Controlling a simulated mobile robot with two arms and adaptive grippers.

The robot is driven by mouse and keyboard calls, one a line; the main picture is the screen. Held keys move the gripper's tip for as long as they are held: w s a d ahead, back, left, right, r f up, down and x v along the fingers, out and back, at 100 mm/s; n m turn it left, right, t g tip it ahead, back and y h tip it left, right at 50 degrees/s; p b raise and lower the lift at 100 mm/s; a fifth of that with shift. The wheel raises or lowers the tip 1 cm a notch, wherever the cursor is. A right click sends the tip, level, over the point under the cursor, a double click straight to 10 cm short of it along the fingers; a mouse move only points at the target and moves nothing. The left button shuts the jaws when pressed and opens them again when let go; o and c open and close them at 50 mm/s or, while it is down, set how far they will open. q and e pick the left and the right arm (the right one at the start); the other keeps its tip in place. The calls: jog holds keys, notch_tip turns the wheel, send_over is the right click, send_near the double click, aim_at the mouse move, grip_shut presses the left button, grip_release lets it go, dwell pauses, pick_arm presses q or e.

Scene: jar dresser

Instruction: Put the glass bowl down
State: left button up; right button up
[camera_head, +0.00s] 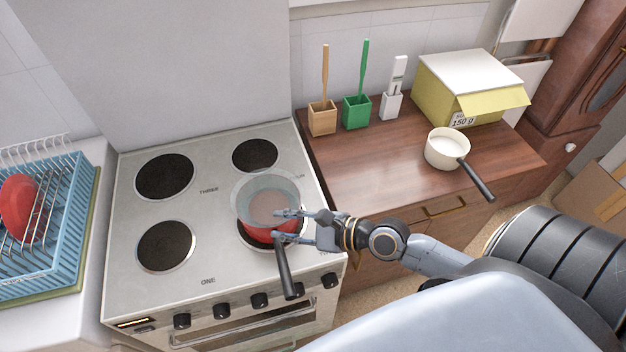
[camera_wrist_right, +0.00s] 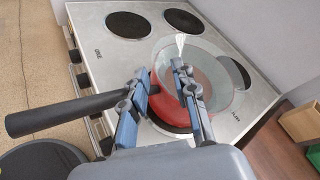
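The clear glass bowl (camera_head: 262,188) is on the stove's front right, over a red pot (camera_head: 262,236) with a black handle. It appears to sit in or on the pot's top; contact between them is hard to see. In the right wrist view the bowl (camera_wrist_right: 215,75) and the red pot (camera_wrist_right: 168,105) show beyond the fingers. My right gripper (camera_head: 288,226) is at the bowl's near right rim. Its fingers (camera_wrist_right: 160,98) are spread, with a clear gap between them, one over the bowl and one outside it. My left gripper is out of view.
The stove (camera_head: 208,246) has bare burners at left and back. A blue dish rack (camera_head: 75,215) with a red plate stands left. On the wooden dresser (camera_head: 350,165) are brush holders, a yellow box (camera_head: 440,88) and a cream saucepan (camera_head: 440,160); its front left is clear.

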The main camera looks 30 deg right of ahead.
jog(key=b+v, duration=0.2)
jog(key=v, duration=0.6)
dwell(0.5)
